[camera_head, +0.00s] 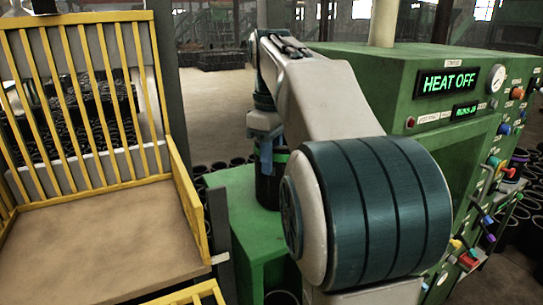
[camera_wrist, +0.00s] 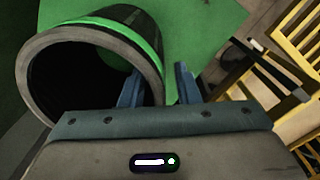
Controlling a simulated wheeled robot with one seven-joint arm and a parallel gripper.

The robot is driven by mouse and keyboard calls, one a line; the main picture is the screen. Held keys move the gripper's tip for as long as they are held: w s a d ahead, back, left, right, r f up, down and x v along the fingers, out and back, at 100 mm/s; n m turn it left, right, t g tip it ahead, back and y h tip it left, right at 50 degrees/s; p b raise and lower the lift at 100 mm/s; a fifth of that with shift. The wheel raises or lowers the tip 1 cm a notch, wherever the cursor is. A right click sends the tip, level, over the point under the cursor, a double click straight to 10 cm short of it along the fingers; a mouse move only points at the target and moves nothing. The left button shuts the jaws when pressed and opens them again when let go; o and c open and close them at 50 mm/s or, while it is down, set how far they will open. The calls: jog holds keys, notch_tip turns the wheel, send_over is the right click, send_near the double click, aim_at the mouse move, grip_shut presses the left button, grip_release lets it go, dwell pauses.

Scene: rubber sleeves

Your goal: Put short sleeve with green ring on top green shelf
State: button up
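A short black sleeve with a green ring (camera_wrist: 136,30) stands in the left of the wrist view, its open end facing the camera. In the head view the sleeve (camera_head: 267,190) appears to stand upright on a green shelf top (camera_head: 238,190), partly hidden by my arm. My gripper (camera_wrist: 158,88) straddles the sleeve's wall: one finger is inside the opening, the other outside. A gap shows between the outer finger and the wall, so the fingers look open. In the head view my gripper (camera_head: 265,150) is at the sleeve's top, mostly hidden.
A yellow railed cage (camera_head: 182,185) with a brown floor stands at the left. A green machine (camera_head: 395,75) reading HEAT OFF stands at the right, with knobs and levers. Several black sleeves (camera_head: 220,167) stand on the floor behind the green shelf.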

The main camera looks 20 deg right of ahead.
notch_tip(320, 180, up, 12)
jog(key=p, duration=0.2)
jog(key=shift+r+p, duration=0.2)
jog(key=shift+p, duration=0.15)
dwell(0.7)
